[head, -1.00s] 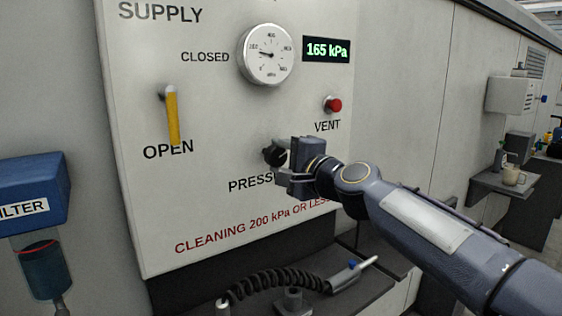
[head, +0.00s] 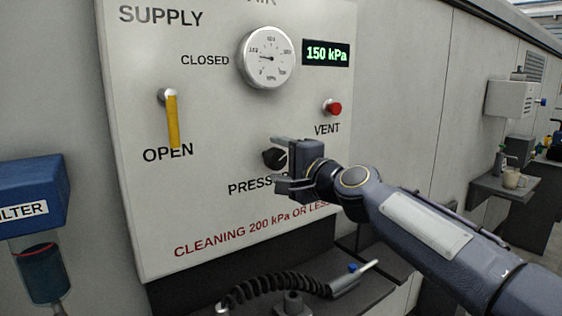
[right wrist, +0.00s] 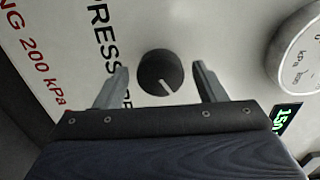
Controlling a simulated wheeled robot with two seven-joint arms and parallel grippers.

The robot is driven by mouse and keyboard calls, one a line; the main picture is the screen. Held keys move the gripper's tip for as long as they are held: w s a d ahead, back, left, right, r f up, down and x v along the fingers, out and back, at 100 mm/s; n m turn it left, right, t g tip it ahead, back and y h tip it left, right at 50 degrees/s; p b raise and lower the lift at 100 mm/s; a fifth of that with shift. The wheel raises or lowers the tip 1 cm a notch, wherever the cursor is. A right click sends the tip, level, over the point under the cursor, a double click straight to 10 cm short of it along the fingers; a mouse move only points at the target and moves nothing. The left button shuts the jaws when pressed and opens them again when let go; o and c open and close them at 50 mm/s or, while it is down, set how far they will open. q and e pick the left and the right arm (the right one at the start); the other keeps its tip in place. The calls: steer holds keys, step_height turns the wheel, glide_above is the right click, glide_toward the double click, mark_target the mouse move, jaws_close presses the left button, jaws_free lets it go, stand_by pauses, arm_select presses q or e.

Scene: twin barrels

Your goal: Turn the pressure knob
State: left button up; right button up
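The black pressure knob (head: 274,158) is on the white supply panel (head: 235,200), above the partly covered PRESSURE label. In the right wrist view the knob (right wrist: 160,72) has a pale pointer line and sits between the two fingers with a gap on each side. My right gripper (head: 283,166) is open around the knob without visibly touching it. The digital display (head: 326,53) reads 150 kPa. The round dial gauge (head: 266,58) is above the knob. My left gripper is not in view.
The yellow supply lever (head: 173,120) points down at OPEN. A red vent button (head: 332,107) is just above my right gripper. A blue filter unit (head: 33,190) is at the left. A coiled black hose (head: 270,288) lies on the ledge below.

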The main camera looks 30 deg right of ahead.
steer(key=s, duration=0.7)
steer(key=shift+s+d, duration=0.3)
steer(key=shift+s, duration=0.1)
steer(key=s+a+f+n+g+y+p, duration=0.1)
steer(key=s+a+f+n+g+p, duration=0.3)
steer(key=s+f, duration=0.6)
steer(key=s+a+f+n+g+y+p, duration=0.1)
steer(key=s+a+f+n+g+p, duration=0.3)
steer(key=s+a+f+n+g, duration=0.4)
step_height(320, 180, down, 7)
steer(key=s+n, duration=0.2)
steer(key=n, duration=0.1)
steer(key=shift+s+a+p, duration=0.2)
steer(key=shift+a+p, duration=0.05)
steer(key=shift+p, duration=0.05)
steer(key=shift+r, duration=0.1)
stand_by(1.9)
